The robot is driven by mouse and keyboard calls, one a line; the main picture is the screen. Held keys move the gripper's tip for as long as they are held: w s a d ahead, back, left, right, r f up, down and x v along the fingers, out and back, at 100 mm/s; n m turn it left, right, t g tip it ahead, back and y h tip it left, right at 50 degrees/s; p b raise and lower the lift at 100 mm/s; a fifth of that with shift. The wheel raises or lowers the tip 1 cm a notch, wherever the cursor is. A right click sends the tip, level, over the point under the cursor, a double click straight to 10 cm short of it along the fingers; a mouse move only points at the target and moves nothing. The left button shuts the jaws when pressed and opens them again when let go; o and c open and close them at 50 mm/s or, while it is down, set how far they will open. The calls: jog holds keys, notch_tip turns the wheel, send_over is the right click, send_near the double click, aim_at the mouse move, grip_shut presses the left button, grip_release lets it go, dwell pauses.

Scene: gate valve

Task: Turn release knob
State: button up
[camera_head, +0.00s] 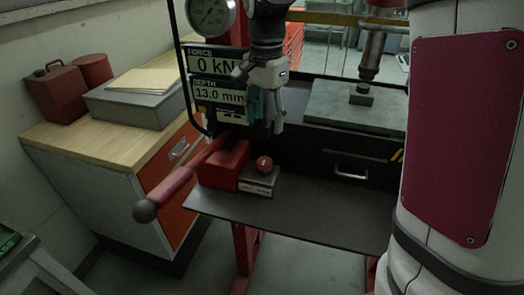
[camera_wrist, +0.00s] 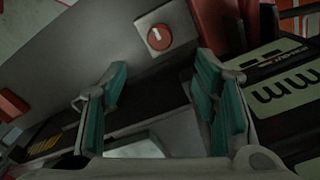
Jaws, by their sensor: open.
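The release knob (camera_head: 264,163) is a small round red knob on a small metal box (camera_head: 258,182) beside a red block, at the front of the press. In the wrist view the red knob (camera_wrist: 158,37) shows a white mark and sits on a light square plate, beyond the fingertips and between them. My gripper (camera_head: 266,122) points down above the knob in the head view, apart from it. Its teal finger pads (camera_wrist: 160,72) are spread wide in the wrist view with nothing between them.
A red lever (camera_head: 180,183) with a dark ball end sticks out front-left. The red block (camera_head: 222,165) is just left of the knob. Force and depth displays (camera_head: 217,78) stand behind my gripper. A wooden-topped cabinet (camera_head: 110,145) is at left. The grey shelf (camera_head: 310,205) is bare at right.

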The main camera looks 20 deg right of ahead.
aim_at(265, 160)
notch_tip(265, 160, down, 12)
jog(key=shift+f+p, duration=0.25)
jog(key=shift+p, duration=0.4)
jog(key=c, duration=1.2)
